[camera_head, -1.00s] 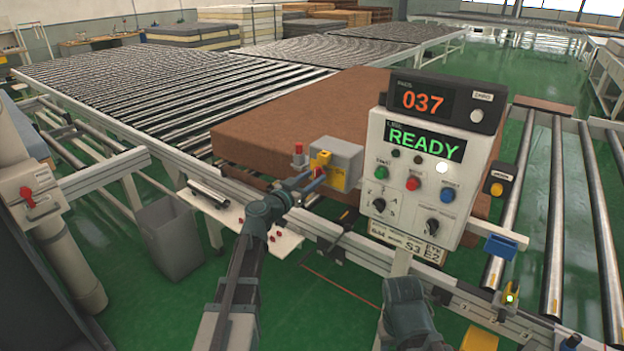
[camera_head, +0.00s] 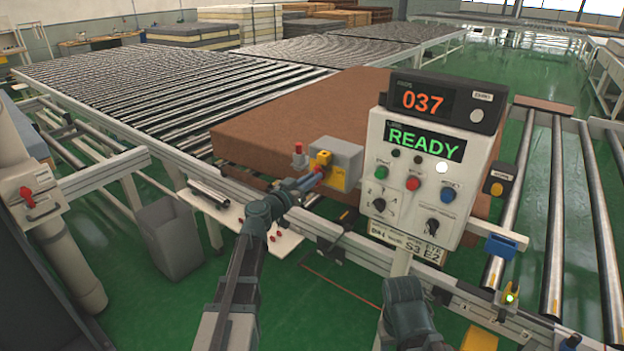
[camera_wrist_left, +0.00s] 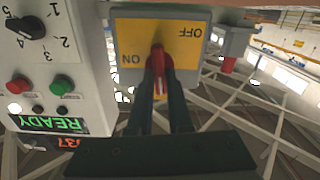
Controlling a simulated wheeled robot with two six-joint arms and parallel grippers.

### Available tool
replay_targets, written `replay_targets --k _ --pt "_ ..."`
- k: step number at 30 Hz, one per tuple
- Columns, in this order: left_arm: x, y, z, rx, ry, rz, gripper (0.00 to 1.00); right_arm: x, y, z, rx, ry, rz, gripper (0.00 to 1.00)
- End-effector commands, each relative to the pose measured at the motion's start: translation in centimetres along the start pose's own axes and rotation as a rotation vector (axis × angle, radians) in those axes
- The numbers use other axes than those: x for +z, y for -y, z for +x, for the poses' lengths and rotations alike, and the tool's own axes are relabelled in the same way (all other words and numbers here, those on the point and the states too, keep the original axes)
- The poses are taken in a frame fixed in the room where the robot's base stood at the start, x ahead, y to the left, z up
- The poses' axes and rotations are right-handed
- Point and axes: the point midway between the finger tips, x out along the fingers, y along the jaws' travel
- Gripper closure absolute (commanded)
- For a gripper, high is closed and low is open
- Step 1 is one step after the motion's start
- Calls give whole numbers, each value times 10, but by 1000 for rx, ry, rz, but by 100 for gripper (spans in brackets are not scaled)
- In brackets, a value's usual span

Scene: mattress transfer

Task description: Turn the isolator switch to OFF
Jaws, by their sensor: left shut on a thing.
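The isolator switch is a grey box (camera_head: 345,156) with a yellow face plate (camera_head: 338,182), at the conveyor edge beside the mattress. In the left wrist view, its yellow plate (camera_wrist_left: 130,38) reads ON at lower left and OFF at upper right, upside down. The red handle (camera_wrist_left: 157,58) stands out from the plate's middle. My left gripper (camera_wrist_left: 160,90) is shut on the handle, one dark finger on each side. In the head view, my left gripper (camera_head: 312,181) reaches the switch front and hides most of the handle. My right forearm shows at bottom centre; its gripper is not visible.
A control panel (camera_head: 425,170) reading READY and 037 stands close to the right of the switch; its dial and buttons also show in the left wrist view. A brown mattress (camera_head: 300,115) lies behind. A grey bin (camera_head: 170,238) stands on the floor at left.

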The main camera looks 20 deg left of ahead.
Motion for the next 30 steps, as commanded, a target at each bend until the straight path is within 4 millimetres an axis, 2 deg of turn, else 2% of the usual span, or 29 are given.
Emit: replay_targets --k 30 --pt "3 5 0 0 0 -948 100 0 0 4 0 0 0 50"
